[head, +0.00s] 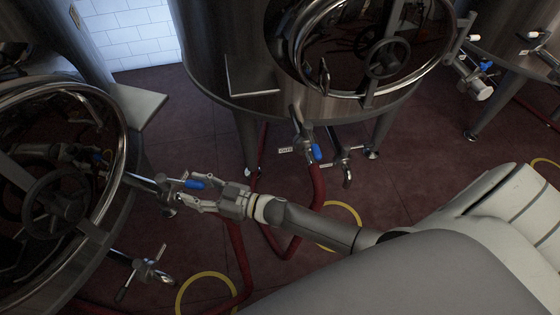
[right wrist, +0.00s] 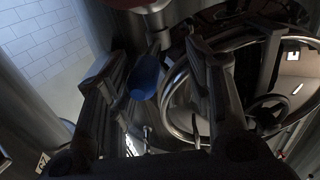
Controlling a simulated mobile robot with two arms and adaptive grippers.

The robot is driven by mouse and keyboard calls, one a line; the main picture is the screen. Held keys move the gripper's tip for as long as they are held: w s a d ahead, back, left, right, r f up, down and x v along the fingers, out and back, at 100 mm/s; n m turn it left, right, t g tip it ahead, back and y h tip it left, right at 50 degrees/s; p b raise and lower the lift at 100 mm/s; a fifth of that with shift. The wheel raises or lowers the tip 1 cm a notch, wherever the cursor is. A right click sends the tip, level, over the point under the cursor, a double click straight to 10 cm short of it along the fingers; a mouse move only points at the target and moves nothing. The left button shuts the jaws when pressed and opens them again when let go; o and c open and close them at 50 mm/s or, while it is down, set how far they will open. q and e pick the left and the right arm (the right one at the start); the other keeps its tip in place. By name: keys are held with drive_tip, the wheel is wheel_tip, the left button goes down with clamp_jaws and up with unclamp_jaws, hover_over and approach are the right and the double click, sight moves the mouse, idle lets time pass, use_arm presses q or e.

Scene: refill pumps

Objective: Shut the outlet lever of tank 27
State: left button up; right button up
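The left tank (head: 122,228) has an outlet valve (head: 165,188) with a blue lever (head: 194,184). My right gripper (head: 190,194) reaches in from the right and is at this lever. In the right wrist view, the blue lever (right wrist: 145,77) shows between the two spread fingers (right wrist: 155,82), nearer the left one. The fingers look open, and I cannot tell whether one touches the lever. A small tag (right wrist: 42,162) at the lower left of the right wrist view ends in what looks like a 7. My left gripper is not in view.
The middle tank (head: 225,75) has its own blue-handled outlet (head: 315,152) and a small tag (head: 285,150). Another tank (head: 515,50) stands at the right. Red hoses (head: 318,185) run across the dark red floor (head: 410,150). A lower tap (head: 147,270) sticks out below my right gripper.

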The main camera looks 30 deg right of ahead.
drive_tip(key=s+d+m, duration=0.1)
drive_tip(key=s+d, duration=0.6)
drive_tip(key=s, duration=0.2)
drive_tip(key=s+d+f+m+g+h+p, duration=0.2)
drive_tip(key=d+f+h, duration=0.5)
drive_tip(key=f, duration=0.8)
drive_tip(key=shift+s+d+f+m+h+p, duration=0.15)
drive_tip(key=shift+s+d+m+h+p, duration=0.25)
drive_tip(key=shift+s+d+m+p, duration=0.6)
drive_tip(key=shift+w+a+n, duration=0.15)
drive_tip(key=shift+w+n, duration=0.25)
